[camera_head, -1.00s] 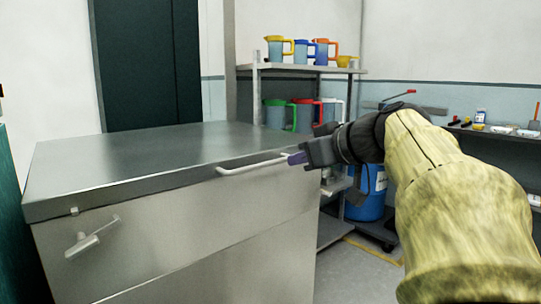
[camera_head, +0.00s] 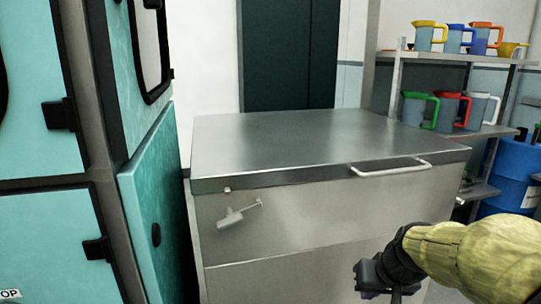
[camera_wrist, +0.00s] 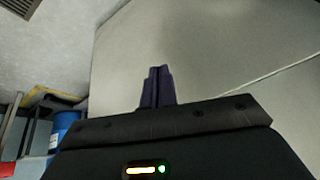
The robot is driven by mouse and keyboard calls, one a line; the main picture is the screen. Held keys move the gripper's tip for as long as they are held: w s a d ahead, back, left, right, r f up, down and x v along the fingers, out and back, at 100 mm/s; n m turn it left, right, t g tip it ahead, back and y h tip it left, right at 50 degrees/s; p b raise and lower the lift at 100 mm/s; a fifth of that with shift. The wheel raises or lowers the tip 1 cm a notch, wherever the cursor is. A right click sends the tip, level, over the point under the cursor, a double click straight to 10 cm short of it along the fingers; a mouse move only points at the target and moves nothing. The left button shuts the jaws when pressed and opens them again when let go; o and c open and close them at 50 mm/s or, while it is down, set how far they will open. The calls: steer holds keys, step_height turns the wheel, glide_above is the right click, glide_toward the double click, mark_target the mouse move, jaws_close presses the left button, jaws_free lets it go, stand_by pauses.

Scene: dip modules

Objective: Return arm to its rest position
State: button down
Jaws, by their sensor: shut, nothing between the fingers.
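My gripper (camera_head: 382,290) is at the lower right of the head view, in front of the steel cabinet and below its lid handle, apart from the handle. In the wrist view my gripper (camera_wrist: 156,75) shows its two purple fingers together, with nothing between them. My arm in its yellow cover comes in from the right edge of the head view. The steel cabinet (camera_head: 300,145) has its lid down, with a bar handle (camera_head: 390,168) on the front edge and a small latch (camera_head: 238,213) on its front face.
A teal cabinet (camera_head: 148,190) stands close on the left. A shelf rack (camera_head: 450,56) with several colored jugs is at the back right, and a blue barrel (camera_head: 515,165) stands beside it. In the wrist view, grey floor (camera_wrist: 50,50) shows at the left.

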steer(key=s+a+f+n+g+h+p, duration=0.1)
steer(key=s+a+f+g+p, duration=0.15)
steer(key=s+a+f, duration=0.45)
steer(key=w+p+v, duration=0.3)
steer(key=p+v, duration=1.5)
steer(key=p, duration=0.1)
steer(key=w+r+p+v, duration=0.1)
steer(key=w+p+v, duration=0.2)
steer(key=p+v, duration=1.6)
steer(key=shift+d+r, duration=0.15)
steer(key=shift+d, duration=0.25)
steer(key=shift+w, duration=0.1)
steer(key=shift+w, duration=0.1)
